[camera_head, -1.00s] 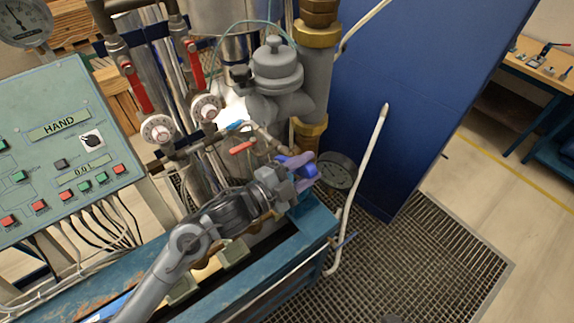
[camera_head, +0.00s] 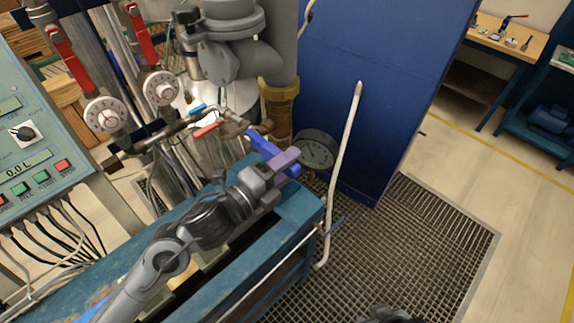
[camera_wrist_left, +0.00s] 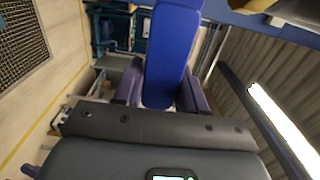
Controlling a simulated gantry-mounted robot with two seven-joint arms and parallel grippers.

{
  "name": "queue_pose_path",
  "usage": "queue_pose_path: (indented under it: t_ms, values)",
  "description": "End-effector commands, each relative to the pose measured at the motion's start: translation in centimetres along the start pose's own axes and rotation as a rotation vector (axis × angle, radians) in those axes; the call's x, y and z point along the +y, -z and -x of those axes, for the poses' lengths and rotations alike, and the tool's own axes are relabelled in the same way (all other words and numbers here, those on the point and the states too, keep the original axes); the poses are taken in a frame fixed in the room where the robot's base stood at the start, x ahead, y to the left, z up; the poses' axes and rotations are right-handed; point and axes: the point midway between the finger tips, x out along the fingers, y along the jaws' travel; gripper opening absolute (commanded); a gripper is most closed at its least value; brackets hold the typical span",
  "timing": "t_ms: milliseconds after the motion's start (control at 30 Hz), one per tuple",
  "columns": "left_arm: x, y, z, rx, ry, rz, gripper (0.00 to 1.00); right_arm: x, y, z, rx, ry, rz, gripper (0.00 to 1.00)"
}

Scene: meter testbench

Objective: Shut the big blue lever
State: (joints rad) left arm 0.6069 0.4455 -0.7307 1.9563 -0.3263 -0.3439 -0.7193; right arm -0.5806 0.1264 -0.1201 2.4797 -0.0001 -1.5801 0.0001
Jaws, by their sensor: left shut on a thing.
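The big blue lever (camera_head: 264,146) is a flat blue bar beside the brass pipe, above the blue bench's end. In the head view it slants from upper left down to my left gripper (camera_head: 284,166). My left gripper is shut on it, with purple fingers on both sides. In the left wrist view the lever (camera_wrist_left: 172,50) fills the gap between the fingers (camera_wrist_left: 160,92) and runs up out of the picture. The lever's pivot is not clear to see.
A round gauge (camera_head: 315,151) is close right of my left gripper. A white pipe (camera_head: 346,160) stands beyond it, before the blue wall (camera_head: 370,70). A small red handle (camera_head: 207,129) and brass pipe (camera_head: 279,103) are near. Floor grating (camera_head: 420,240) lies open at right.

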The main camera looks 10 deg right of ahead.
Motion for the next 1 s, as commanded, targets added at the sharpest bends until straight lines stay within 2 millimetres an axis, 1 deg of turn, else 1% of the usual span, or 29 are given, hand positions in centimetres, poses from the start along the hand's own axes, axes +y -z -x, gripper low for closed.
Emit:
queue_pose_path:
  t_ms: [33, 400, 433, 500, 567, 867, 1000]
  values:
    - [0.35, -0.03, 0.00, -0.001, -0.006, -0.009, 0.00, -0.01, -0.05, -0.13, 0.000, 0.000, 0.000, 0.43]
    - [0.48, -0.05, 0.00, -0.001, -0.009, -0.014, 0.00, -0.11, -0.01, -0.11, 0.001, 0.003, -0.004, 0.43]
    - [0.49, -0.05, 0.00, -0.001, -0.010, -0.014, 0.43, -0.12, -0.01, -0.11, 0.001, 0.004, -0.005, 0.43]
    - [0.49, -0.04, 0.00, -0.001, -0.009, -0.013, 0.53, -0.16, 0.01, -0.11, 0.001, 0.005, -0.006, 0.43]
    - [0.44, -0.04, 0.00, -0.001, -0.008, -0.013, 0.62, -0.19, 0.02, -0.10, 0.002, 0.006, -0.008, 0.43]
    - [0.24, -0.04, 0.09, -0.001, -0.004, -0.011, 0.62, -0.23, 0.04, -0.09, 0.002, 0.007, -0.009, 0.43]
    - [0.27, -0.07, 0.92, -0.001, -0.003, -0.010, 0.62, -0.23, 0.01, -0.16, 0.002, 0.007, -0.009, 0.43]
